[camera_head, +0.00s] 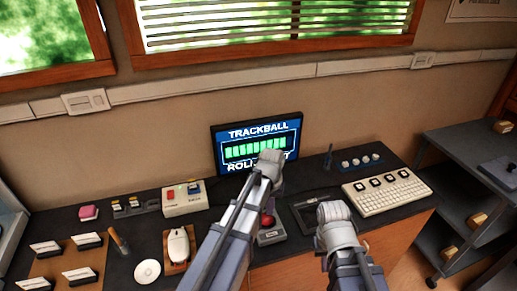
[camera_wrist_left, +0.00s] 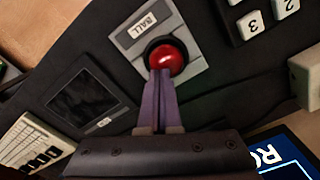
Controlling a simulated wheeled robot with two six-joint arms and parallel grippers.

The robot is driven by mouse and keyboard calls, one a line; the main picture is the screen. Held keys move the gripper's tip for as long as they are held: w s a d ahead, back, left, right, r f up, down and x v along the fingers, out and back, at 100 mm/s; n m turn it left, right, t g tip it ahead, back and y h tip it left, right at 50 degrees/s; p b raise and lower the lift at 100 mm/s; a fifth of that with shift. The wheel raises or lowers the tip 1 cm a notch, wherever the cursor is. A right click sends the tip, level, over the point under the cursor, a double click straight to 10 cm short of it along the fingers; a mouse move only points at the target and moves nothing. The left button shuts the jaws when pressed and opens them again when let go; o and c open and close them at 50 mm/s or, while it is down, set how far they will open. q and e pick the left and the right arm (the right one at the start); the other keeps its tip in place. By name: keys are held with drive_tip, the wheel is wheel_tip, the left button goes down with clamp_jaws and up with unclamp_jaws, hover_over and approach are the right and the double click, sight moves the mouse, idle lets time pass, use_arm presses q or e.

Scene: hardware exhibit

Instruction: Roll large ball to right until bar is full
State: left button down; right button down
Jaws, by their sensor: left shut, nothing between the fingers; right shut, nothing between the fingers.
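The large red ball (camera_wrist_left: 166,58) sits in a grey housing labelled BALL (camera_wrist_left: 128,38) in the left wrist view. It also shows in the head view (camera_head: 267,221), partly covered by my left arm. My left gripper (camera_wrist_left: 161,76) is shut and empty, its purple fingertips at the edge of the ball, seemingly touching it. The monitor (camera_head: 228,133) reads TRACKBALL, with a green bar (camera_head: 250,150) lit across most of its frame; my left wrist covers part of the screen's lower right. My right gripper (camera_head: 335,213) is shut and empty, right of the ball, its fingertips hard to make out.
A dark touchpad panel (camera_wrist_left: 84,98) lies beside the ball housing, and a white keyboard (camera_head: 385,192) stands further right. A box with red and blue buttons (camera_head: 185,200) and a mouse (camera_head: 178,245) stand left. A grey cart (camera_head: 468,160) is at the far right.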

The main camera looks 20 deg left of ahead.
use_arm(q)
drive_tip(key=shift+r+p, duration=0.45)
drive_tip(key=shift+r, duration=0.15)
drive_tip(key=shift+s+a, duration=0.1)
drive_tip(key=shift+s+a, duration=0.55)
drive_tip(key=shift+a, duration=0.3)
drive_tip(key=shift+f+b, duration=0.75)
drive_tip(key=shift+w+d, duration=0.3)
drive_tip(key=shift+d, duration=0.2)
idle(0.6)
drive_tip(key=shift+r, duration=0.1)
drive_tip(key=shift+r+p, duration=0.6)
drive_tip(key=shift+p, duration=0.1)
